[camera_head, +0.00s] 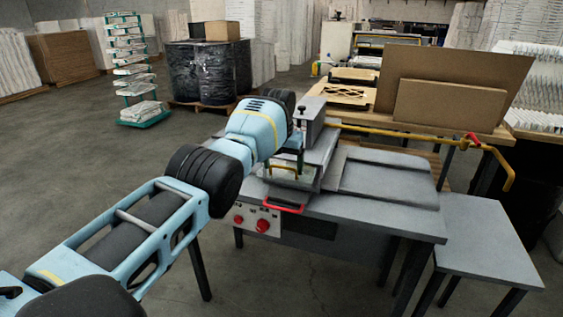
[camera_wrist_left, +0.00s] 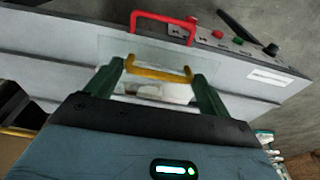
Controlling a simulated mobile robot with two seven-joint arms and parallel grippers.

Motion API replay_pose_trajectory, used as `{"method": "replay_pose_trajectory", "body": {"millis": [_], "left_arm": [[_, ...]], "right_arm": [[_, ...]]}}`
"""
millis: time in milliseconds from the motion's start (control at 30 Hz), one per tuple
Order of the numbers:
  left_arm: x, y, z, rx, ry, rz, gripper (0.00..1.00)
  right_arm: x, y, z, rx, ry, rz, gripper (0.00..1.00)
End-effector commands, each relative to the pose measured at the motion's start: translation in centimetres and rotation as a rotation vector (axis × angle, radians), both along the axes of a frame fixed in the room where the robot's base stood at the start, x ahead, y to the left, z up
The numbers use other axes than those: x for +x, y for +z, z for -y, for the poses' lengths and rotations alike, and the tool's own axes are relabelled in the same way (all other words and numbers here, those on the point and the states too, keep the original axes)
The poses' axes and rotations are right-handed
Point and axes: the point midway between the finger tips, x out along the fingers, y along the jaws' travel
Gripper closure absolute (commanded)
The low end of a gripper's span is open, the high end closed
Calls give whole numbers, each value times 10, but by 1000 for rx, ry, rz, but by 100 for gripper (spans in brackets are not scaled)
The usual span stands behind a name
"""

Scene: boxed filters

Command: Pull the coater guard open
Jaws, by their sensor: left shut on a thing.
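The coater (camera_head: 318,165) is a grey machine on a grey bench, with a bent red handle (camera_head: 283,206) at its front edge. A clear panel, which looks like the guard (camera_wrist_left: 118,48), lies beside the red handle (camera_wrist_left: 163,24) in the left wrist view. A yellow bar handle (camera_head: 283,168) sits behind the red one; it also shows in the left wrist view (camera_wrist_left: 158,74). My left gripper (camera_wrist_left: 160,78) reaches down from above, its green fingers shut on the yellow handle at its two ends. How far the guard stands open is hard to tell. My right gripper is out of view.
A control panel (camera_head: 252,218) with red knobs is on the bench front. A yellow pipe (camera_head: 400,133) runs behind the coater to the right. A lower grey side table (camera_head: 490,240) stands at the right. Floor at the left is open.

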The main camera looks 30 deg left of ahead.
Motion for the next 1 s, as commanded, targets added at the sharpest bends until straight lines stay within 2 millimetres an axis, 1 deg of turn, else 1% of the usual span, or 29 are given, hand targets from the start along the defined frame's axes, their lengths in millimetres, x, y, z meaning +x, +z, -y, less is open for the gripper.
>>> {"method": "replay_pose_trajectory", "body": {"millis": [200,500,533,600,867,1000], "left_arm": [[-1,0,1,-1,1,-7,60],[-1,-1,1,0,2,-8,60],[-1,-1,1,0,1,-8,15],[-1,-1,1,0,1,-8,7],[-1,1,1,-1,1,-8,7],[-2,12,1,-1,1,-4,7]], "right_arm": [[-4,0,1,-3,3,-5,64],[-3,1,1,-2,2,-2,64],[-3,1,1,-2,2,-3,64],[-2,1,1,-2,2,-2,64],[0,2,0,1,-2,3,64],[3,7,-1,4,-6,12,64]]}}
